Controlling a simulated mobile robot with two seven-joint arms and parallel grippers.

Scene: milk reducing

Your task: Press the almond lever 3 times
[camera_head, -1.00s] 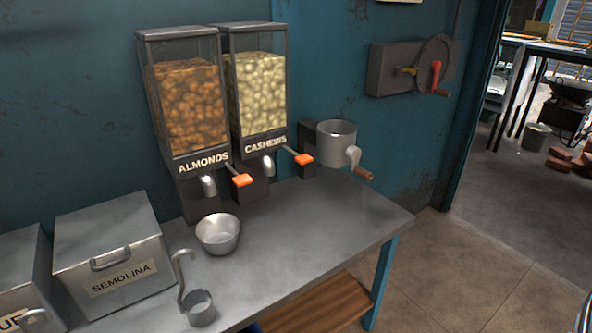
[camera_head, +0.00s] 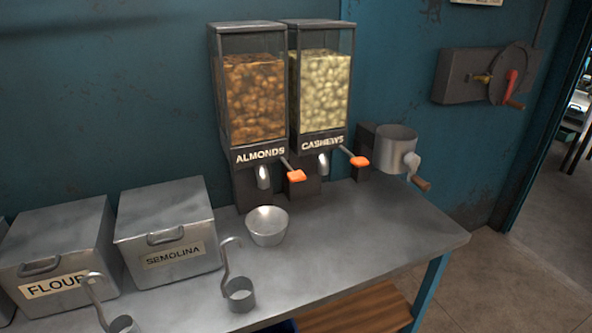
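The almond dispenser (camera_head: 252,100) stands at the back of the metal table, filled with brown nuts and labelled ALMONDS. Its almond lever (camera_head: 296,176) has an orange tip and sticks out to the right of the metal spout (camera_head: 263,177). A metal bowl (camera_head: 267,226) sits on the table in front of and below this spout; its inside looks empty. Neither of my grippers shows in the head view.
The cashew dispenser (camera_head: 325,90) with its own orange lever (camera_head: 359,162) stands close on the right, then a hand grinder (camera_head: 396,150). Semolina (camera_head: 168,228) and flour (camera_head: 58,258) boxes and a hooked ladle (camera_head: 239,290) are on the left. The table's right part (camera_head: 400,225) is clear.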

